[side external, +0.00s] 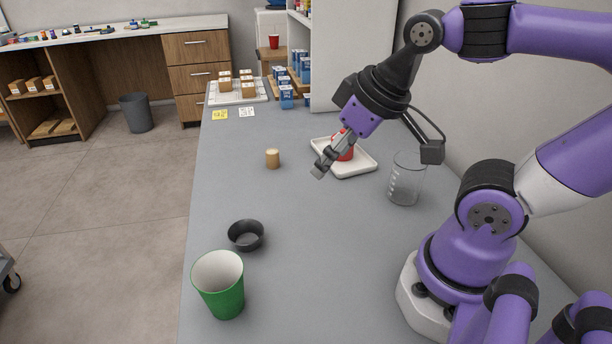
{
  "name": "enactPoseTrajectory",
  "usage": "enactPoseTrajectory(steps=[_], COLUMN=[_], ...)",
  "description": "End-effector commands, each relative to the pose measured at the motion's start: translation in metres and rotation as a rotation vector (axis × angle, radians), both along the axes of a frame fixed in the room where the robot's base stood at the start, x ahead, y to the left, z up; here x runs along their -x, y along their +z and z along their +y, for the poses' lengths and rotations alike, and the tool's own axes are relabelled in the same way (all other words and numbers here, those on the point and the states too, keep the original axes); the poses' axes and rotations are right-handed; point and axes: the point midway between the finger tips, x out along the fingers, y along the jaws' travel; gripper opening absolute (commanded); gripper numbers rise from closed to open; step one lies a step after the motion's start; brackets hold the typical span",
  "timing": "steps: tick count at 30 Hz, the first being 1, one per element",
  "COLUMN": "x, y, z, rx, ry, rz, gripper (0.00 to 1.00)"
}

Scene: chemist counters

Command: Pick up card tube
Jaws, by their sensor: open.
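A short tan cylinder, which looks like the card tube (273,158), stands upright on the grey counter (310,245), left of the middle. My gripper (319,172) is open above the counter, to the right of the tube and apart from it. Its fingers point down and to the left. Nothing shows between the fingers. A red object (345,153) sits on a white tray (358,171) behind my gripper and is partly hidden by it.
A glass beaker (406,180) stands to the right of the tray. A black bowl (246,236) and a green cup (220,284) stand at the near left. Small boxes on a white rack (231,101) and blue boxes (287,97) are at the far end. The counter's middle is clear.

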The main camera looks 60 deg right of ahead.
Motion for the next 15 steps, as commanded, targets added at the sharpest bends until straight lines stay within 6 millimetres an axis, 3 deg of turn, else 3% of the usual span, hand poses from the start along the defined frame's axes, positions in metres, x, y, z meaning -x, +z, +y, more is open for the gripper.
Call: enactPoseTrajectory(steps=[5,11,15], x=[-0.016,-0.08,-0.124], y=[-0.001,-0.017,-0.041], z=[-0.003,-0.022,-0.05], rx=[-0.068,-0.391,-0.722], ry=[-0.101,-0.505,-0.861], rz=[0.01,0.045,0.085], gripper=[0.74,0.74,0.74])
